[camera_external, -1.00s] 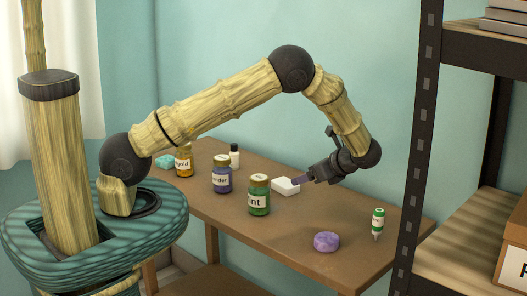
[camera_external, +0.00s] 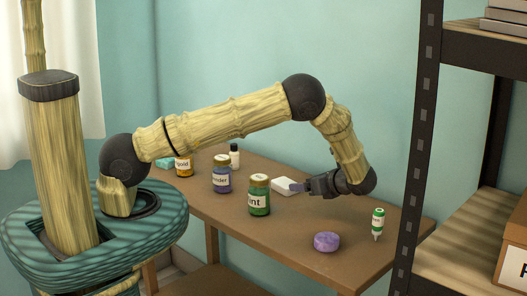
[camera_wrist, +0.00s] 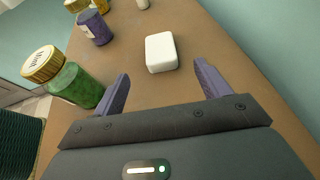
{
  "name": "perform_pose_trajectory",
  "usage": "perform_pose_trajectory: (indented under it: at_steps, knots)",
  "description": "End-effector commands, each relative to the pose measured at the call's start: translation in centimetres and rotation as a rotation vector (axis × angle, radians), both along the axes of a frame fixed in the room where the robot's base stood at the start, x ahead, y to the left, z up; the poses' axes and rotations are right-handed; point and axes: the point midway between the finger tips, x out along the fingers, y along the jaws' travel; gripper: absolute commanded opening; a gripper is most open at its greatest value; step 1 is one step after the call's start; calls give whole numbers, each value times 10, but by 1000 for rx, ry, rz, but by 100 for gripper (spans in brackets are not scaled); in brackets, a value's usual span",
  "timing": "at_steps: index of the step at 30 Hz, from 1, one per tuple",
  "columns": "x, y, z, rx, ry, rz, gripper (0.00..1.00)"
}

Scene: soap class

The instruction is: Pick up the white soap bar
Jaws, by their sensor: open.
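The white soap bar (camera_external: 284,186) lies flat on the brown table. In the wrist view the soap (camera_wrist: 161,52) is a rounded white block just ahead of the fingertips, roughly centred between them. My gripper (camera_external: 298,187) is low over the table, just right of the soap in the outside view. In the wrist view my gripper (camera_wrist: 164,72) has its two purple fingers spread apart with nothing between them.
A green mint jar (camera_external: 259,195) stands close left of the gripper, with a lavender jar (camera_external: 222,175) and an orange jar (camera_external: 184,167) beyond. A purple round soap (camera_external: 326,242) and a small green-white bottle (camera_external: 377,223) are on the right part of the table (camera_external: 280,240).

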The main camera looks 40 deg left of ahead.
Motion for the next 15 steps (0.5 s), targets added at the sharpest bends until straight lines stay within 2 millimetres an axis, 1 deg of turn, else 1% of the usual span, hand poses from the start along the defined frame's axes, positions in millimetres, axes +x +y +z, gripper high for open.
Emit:
perform_pose_trajectory:
  at_steps: [1, 3, 9, 12, 15]
  knots:
    - [1, 10, -2, 3, 2, 3, 75]
    - [2, 21, -7, 2, 1, 4, 75]
    - [7, 49, -19, 1, 0, 3, 75]
    - [8, 55, -22, 0, 0, 1, 75]
    - [8, 56, -23, 0, 0, 0, 75]
